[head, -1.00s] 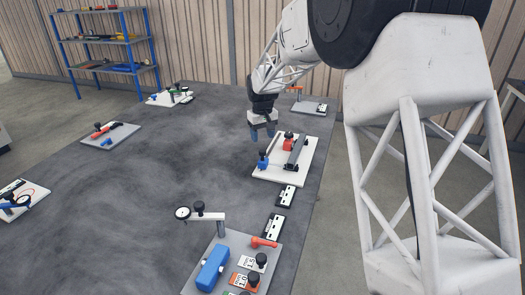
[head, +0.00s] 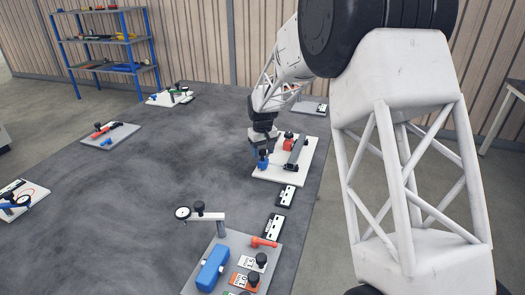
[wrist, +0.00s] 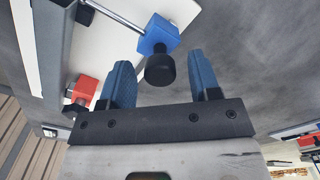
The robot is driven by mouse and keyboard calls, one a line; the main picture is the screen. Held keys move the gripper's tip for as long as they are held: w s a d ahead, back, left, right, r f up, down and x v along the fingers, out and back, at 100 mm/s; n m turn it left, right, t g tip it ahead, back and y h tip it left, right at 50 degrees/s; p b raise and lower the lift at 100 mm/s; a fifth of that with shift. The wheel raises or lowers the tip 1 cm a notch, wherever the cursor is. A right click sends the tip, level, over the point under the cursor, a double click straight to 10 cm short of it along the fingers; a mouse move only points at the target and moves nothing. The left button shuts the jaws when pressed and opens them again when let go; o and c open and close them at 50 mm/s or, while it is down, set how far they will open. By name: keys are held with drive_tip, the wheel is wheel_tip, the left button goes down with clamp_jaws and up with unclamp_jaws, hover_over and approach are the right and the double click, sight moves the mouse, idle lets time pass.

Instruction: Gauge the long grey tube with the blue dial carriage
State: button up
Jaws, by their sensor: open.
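The blue carriage (head: 263,164), a blue block with a black knob, is at the left side of a white plate (head: 268,178). In the wrist view the blue carriage (wrist: 158,36) is joined to a thin silver rod (wrist: 118,16), and its knob faces me. My gripper (head: 260,152) is open just above it. In the wrist view my gripper's (wrist: 161,62) blue fingers are on either side of the black knob, with gaps. A long dark grey bar (head: 297,152) lies along the plate's right side; I cannot tell whether it is the grey tube.
A red block (head: 288,145) with a black knob stands between the carriage and the bar. A grey board (head: 232,256) with a dial arm is nearer. The table's middle is clear.

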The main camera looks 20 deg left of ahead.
clamp_jaws()
drive_tip(key=w, duration=1.2)
drive_tip(key=shift+r, duration=0.1)
unclamp_jaws()
wheel_tip(320, 180, up, 8)
idle(0.7)
idle(0.6)
drive_tip(key=shift+d, duration=0.1)
